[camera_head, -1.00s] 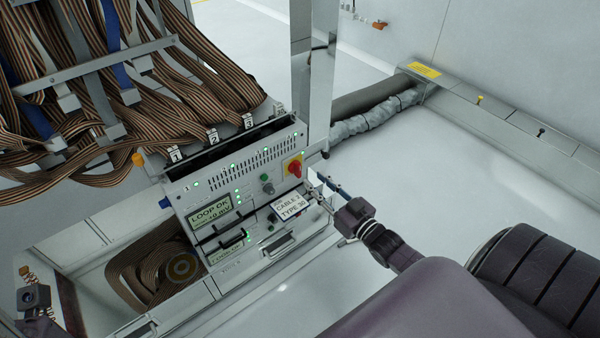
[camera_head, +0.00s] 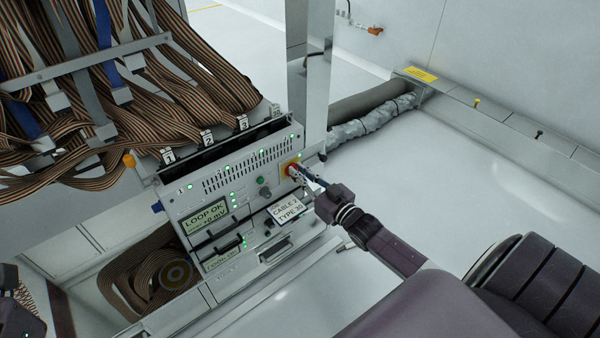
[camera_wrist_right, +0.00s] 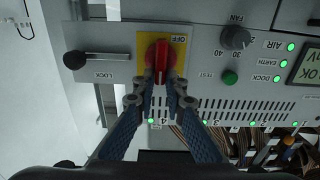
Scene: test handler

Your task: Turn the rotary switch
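The rotary switch is a red knob on a yellow plate marked OFF (camera_wrist_right: 160,55), at the upper right of the grey panel in the head view (camera_head: 292,170). My right gripper (camera_wrist_right: 160,82) has its two fingertips close on either side of the red knob and appears shut on it. In the head view the right gripper (camera_head: 300,172) reaches the switch from the right, and its fingers cover part of the knob. A dark end part of my left arm shows at the lower left edge of the head view; its fingers cannot be made out.
A black-tipped LOCK lever (camera_wrist_right: 75,60) sits beside the switch. A FAN knob (camera_wrist_right: 235,37) and green TEST button (camera_wrist_right: 230,77) are on its other side. Ribbon cables (camera_head: 130,90) hang above the panel (camera_head: 250,185). A label CABLE 2 TYPE 30 (camera_head: 288,208) is below. The floor at right is clear.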

